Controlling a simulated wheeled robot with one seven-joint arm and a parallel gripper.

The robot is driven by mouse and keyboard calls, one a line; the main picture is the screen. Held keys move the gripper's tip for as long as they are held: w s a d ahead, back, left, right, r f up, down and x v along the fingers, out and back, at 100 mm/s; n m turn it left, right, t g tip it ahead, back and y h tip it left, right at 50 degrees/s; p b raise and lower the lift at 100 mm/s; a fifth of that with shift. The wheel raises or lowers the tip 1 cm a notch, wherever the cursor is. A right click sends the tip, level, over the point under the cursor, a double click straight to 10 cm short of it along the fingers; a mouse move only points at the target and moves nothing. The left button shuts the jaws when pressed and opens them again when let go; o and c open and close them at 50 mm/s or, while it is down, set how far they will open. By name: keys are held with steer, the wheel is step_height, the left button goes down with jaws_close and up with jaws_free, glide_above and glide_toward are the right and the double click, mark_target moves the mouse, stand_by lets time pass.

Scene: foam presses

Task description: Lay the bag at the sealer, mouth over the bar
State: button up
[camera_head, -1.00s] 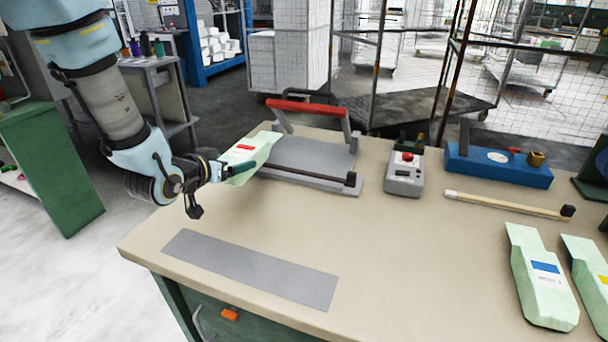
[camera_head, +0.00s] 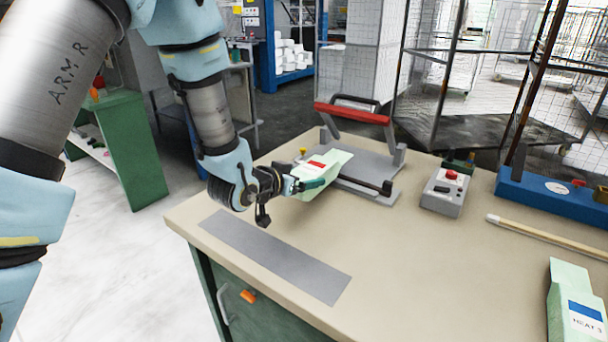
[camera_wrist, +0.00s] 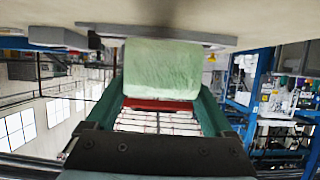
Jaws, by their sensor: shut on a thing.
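The pale green bag (camera_head: 325,172) with a red label is held by my gripper (camera_head: 308,185), shut on its near end. In the head view the bag is tilted and covers the left front part of the sealer's grey plate (camera_head: 372,166). Whether it touches the plate, I cannot tell. The sealer has a raised red handle (camera_head: 352,114) and a dark bar (camera_head: 366,187) along its front, partly hidden by the bag. In the wrist view the bag (camera_wrist: 162,68) shows between the green fingers, with the grey sealer (camera_wrist: 175,34) behind it, upside down.
A grey control box (camera_head: 442,193) with a red button stands right of the sealer. Further right are a blue unit (camera_head: 550,205), a wooden stick (camera_head: 545,237) and another green bag (camera_head: 572,310). A grey strip (camera_head: 275,255) lies at the front left; the table centre is clear.

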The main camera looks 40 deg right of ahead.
steer(key=shift+f+b, duration=2)
steer(key=shift+f, duration=0.8)
steer(key=o, duration=1.1)
steer(key=v, duration=0.4)
steer(key=b+v, duration=0.1)
steer(key=v, duration=0.3)
steer(key=shift+a+r, duration=0.2)
steer(key=shift+r, duration=0.15)
steer(key=p+v, duration=0.2)
steer(key=p, duration=0.1)
steer(key=shift+a+p, duration=0.1)
steer(key=shift+p, duration=0.2)
steer(key=shift+f, duration=0.1)
